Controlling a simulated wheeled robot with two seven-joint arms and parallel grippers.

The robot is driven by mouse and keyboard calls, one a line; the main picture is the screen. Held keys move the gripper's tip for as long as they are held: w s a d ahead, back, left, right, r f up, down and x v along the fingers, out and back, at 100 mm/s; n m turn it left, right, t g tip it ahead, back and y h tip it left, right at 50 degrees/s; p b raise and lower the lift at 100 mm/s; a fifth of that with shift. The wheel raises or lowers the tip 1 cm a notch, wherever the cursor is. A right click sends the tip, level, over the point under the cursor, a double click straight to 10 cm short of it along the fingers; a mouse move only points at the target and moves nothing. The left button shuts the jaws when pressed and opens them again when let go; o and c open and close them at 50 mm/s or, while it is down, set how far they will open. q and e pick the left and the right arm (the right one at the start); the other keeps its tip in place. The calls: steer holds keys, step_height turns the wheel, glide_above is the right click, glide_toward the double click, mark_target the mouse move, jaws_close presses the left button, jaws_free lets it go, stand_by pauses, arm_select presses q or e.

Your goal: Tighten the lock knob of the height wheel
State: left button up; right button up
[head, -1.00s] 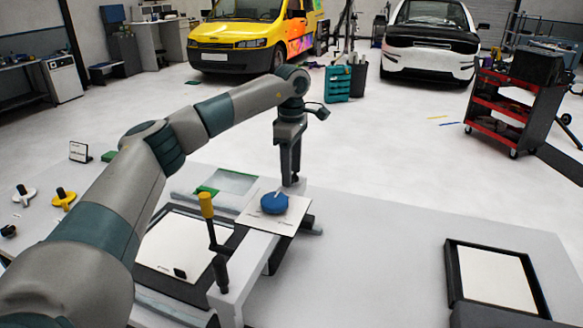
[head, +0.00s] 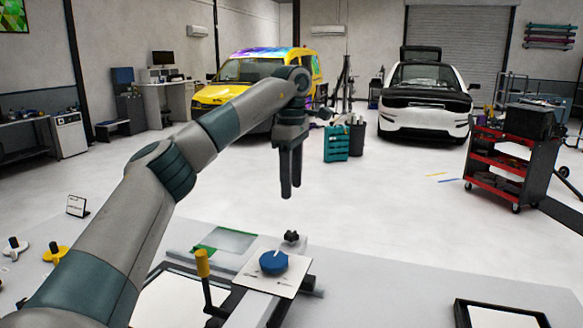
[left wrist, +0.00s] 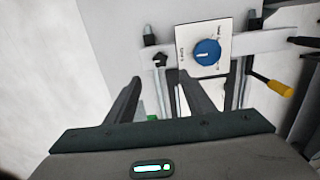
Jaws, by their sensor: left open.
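The height wheel (head: 274,262) is a blue round knob with a white pointer, on a white printed plate (head: 294,276) on the bench fixture. A small black lock knob (head: 291,237) stands just behind it. In the left wrist view the lock knob (left wrist: 160,59) is left of the blue wheel (left wrist: 207,52). My left gripper (head: 291,190) hangs above the lock knob, fingers down, open and empty. In the left wrist view its fingertips (left wrist: 160,76) lie either side of the lock knob's line, apart from it. My right gripper is not in view.
A yellow-handled crank (head: 203,264) rises left of the plate. A black-framed tray (head: 458,312) lies at the bench's right. White and yellow knobs (head: 55,253) lie at the left. The bench between plate and tray is clear.

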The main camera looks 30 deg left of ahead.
arm_select(q)
step_height(320, 180, up, 4)
steer(key=shift+r, duration=0.15)
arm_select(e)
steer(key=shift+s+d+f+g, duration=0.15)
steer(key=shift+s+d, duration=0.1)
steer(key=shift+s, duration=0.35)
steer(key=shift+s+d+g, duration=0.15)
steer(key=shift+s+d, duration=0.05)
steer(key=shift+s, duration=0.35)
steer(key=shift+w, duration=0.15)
